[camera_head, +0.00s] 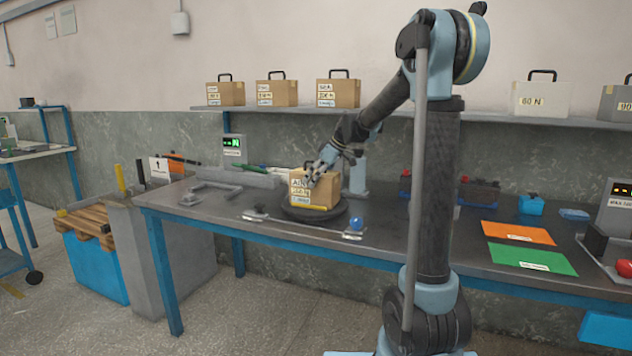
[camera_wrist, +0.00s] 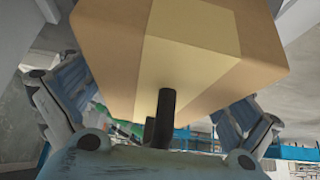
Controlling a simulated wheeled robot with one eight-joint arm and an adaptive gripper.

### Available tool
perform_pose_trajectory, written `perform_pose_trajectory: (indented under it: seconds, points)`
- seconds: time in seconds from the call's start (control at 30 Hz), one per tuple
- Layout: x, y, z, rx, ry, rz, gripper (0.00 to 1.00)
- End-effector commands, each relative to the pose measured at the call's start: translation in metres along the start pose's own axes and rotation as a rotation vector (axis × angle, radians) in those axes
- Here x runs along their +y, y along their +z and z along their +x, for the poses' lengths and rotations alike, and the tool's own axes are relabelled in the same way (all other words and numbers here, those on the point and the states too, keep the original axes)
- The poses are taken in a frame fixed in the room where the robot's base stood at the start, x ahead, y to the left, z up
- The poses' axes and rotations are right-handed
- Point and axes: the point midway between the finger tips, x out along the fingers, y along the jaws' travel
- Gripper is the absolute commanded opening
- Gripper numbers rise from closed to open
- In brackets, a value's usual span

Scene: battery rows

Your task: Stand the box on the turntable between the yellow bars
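The cardboard box (camera_head: 327,193) with white and yellow labels stands on the dark round turntable (camera_head: 336,220) on the bench. My gripper (camera_head: 322,165) is at the top of the box. In the wrist view the box (camera_wrist: 190,45) fills the upper middle, with a tape strip along it and a dark handle (camera_wrist: 166,108) seen edge-on. My gripper's fingers (camera_wrist: 152,108) are spread wide on both sides of the handle; no closed grip shows. A yellow upright bar (camera_head: 120,178) and a darker bar (camera_head: 140,172) stand on the grey pedestal (camera_head: 160,235) at left.
An arrow sign (camera_head: 159,168) stands by the bars. A shelf (camera_head: 290,108) with several handled boxes runs above the bench. A blue ball-like knob (camera_head: 356,223) is in front of the turntable. Orange (camera_head: 517,233) and green (camera_head: 532,258) mats lie at right.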

Motion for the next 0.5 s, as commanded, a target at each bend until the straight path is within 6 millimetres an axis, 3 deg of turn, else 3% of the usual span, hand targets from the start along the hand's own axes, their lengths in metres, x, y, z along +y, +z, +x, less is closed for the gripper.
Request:
perform_pose_trajectory:
  seconds: [0.33, 0.5]
  points:
    - [-0.001, -0.001, -0.002, 0.000, 0.000, 0.000, 1.00]
    - [-0.001, -0.001, -0.021, 0.000, 0.001, 0.001, 1.00]
